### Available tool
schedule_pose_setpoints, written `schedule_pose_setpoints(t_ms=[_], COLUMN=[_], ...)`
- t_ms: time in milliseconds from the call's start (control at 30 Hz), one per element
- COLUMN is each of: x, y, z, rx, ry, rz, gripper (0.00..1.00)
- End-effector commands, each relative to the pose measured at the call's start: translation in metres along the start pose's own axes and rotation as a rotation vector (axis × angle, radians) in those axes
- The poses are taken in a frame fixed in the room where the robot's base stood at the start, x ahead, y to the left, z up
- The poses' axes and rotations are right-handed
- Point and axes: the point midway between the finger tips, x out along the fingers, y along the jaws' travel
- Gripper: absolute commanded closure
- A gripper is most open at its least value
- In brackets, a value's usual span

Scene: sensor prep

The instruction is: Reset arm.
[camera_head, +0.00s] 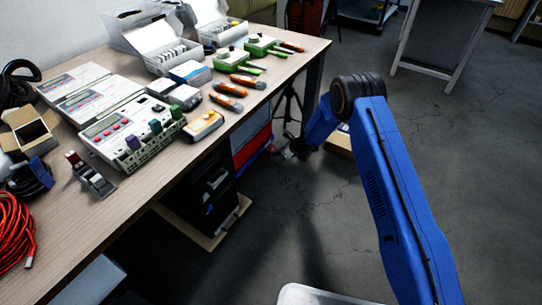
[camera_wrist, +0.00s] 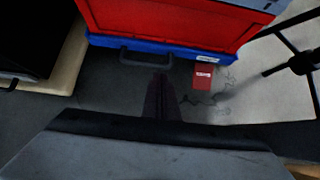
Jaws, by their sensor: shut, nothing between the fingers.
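My blue arm bends down at the right side of the table in the head view. My gripper (camera_head: 287,152) hangs low in front of the red and blue box and looks small there. In the wrist view my gripper (camera_wrist: 161,78) shows two dark fingers together, with nothing held. They point toward the red and blue box (camera_wrist: 165,20), which has a dark handle at its lower edge. I cannot tell how far the fingertips are from it.
The wooden table (camera_head: 262,88) holds devices, screwdrivers and cables. Under it stands a black computer case (camera_head: 205,185) on a wooden board. A small red block (camera_wrist: 204,77) and black stand legs (camera_wrist: 290,62) are near the gripper. Floor is clear at lower right.

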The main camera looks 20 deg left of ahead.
Motion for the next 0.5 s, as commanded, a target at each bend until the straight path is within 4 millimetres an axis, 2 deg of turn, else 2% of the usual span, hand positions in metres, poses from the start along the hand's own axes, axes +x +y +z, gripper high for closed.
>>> schedule_pose_setpoints(t_ms=[367,500], x=[-0.015,-0.044], y=[-0.001,-0.006], z=[0.004,0.024], rx=[-0.01,-0.067], ry=[-0.002,-0.012], rz=[0.0,0.001], gripper=[1.0,1.0])
